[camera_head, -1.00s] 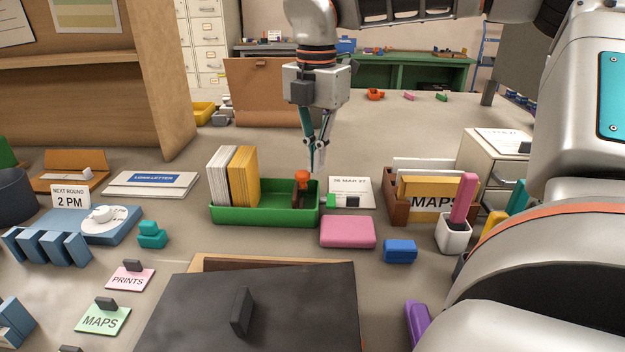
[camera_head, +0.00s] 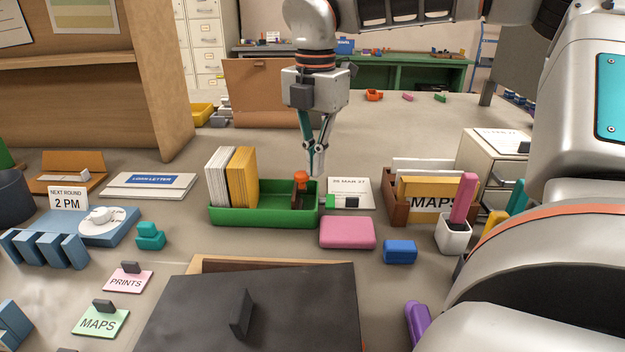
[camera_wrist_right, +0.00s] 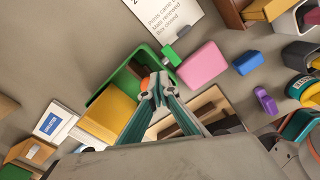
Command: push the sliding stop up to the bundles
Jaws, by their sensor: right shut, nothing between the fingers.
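The green tray (camera_head: 262,216) stands on the table and also shows in the right wrist view (camera_wrist_right: 128,76). A white bundle (camera_head: 219,176) and a yellow bundle (camera_head: 243,177) stand upright at its left end. The sliding stop, brown with an orange knob (camera_head: 301,178), stands near the tray's right end, with bare tray floor between it and the bundles. My right gripper (camera_head: 317,172) is shut and empty, with its fingertips just right of the knob; I cannot tell whether they touch. In the wrist view the fingertips (camera_wrist_right: 153,90) hide part of the stop. My left gripper is not in view.

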